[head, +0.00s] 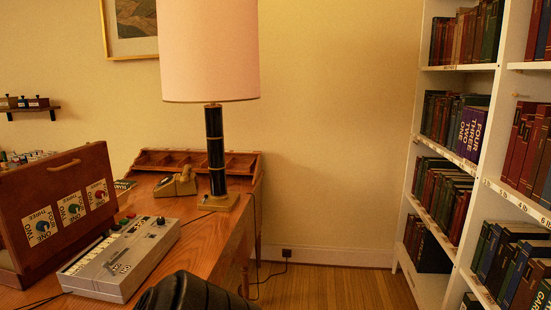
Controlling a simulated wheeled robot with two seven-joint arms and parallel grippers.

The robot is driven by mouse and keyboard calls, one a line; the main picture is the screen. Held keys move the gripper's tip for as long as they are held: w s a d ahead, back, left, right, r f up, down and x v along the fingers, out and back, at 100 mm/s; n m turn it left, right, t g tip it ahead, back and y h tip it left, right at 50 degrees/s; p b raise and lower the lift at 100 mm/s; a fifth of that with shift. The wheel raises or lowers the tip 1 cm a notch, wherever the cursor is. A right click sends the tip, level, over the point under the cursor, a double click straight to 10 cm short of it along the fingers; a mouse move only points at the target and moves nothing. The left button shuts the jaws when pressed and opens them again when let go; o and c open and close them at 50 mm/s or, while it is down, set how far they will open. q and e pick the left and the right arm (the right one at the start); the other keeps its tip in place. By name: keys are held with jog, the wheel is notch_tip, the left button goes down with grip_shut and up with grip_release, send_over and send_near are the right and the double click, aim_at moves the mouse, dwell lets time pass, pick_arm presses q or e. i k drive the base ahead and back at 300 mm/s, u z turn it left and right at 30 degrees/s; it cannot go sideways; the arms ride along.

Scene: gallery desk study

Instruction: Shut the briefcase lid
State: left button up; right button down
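The briefcase is most likely the brown wooden case at the left edge of the head view. Its lid (70,185) stands raised and nearly upright, with a carrying handle (64,166) near its top edge. Neither of my grippers can be made out in this view.
A grey keyboard device (122,258) lies on the wooden desk (205,245) right of the case. A lamp (215,150) and a yellow telephone (177,183) stand farther back. A dark rounded object (185,294) fills the bottom edge. A bookshelf (433,275) stands right, with clear floor between.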

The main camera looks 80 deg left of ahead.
aim_at(45, 188)
jog(key=i, duration=0.25)
jog(key=u, duration=1.7)
jog(key=i, duration=2.25)
jog(key=u, duration=2.4)
